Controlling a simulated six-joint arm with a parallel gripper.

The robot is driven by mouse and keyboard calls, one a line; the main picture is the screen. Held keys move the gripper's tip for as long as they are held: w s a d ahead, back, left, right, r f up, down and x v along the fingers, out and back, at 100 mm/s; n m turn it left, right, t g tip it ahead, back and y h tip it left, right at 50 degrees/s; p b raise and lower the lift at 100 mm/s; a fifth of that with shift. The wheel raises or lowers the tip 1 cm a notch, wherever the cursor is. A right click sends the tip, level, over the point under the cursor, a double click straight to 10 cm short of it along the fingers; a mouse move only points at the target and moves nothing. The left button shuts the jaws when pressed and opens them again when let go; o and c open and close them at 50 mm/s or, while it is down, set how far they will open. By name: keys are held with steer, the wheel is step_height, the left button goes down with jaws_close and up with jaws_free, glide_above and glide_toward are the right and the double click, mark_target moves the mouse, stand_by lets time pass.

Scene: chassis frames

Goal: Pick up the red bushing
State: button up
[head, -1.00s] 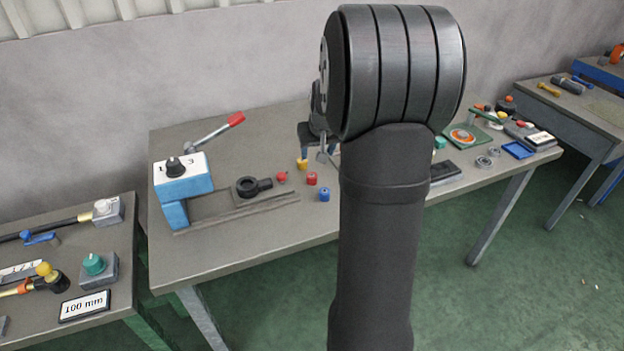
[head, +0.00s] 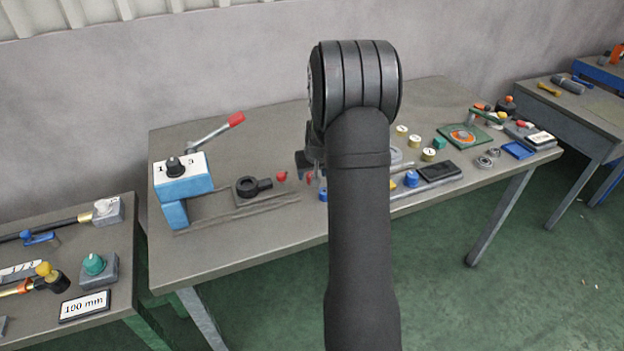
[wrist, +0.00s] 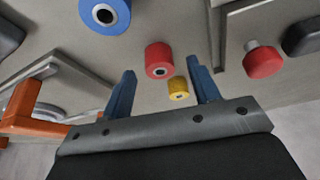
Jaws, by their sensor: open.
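The red bushing (wrist: 159,61) is a short red cylinder with a dark hole in its pale centre. In the wrist view it lies just beyond my gripper (wrist: 161,72), roughly in line with the gap between the two blue fingers. The fingers are open with nothing between them. In the head view only a sliver of the red bushing (head: 309,177) shows beneath my gripper, which my own arm partly covers. A blue bushing (wrist: 104,14) and a yellow bushing (wrist: 178,88) stand on either side of the red one in the wrist view.
A red-topped knob (wrist: 263,61) lies near the grey fixture, beside the black ring part (head: 249,188). A blue block with a dial (head: 184,180) and a red-handled lever (head: 236,119) stand at left. A dark flat device (head: 438,171) lies right of my arm.

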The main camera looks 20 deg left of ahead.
steer(key=shift+w+a+f, duration=0.1)
steer(key=shift+w+f, duration=0.05)
steer(key=shift+f, duration=0.3)
steer(key=c, duration=1.1)
steer(key=shift+r, duration=0.15)
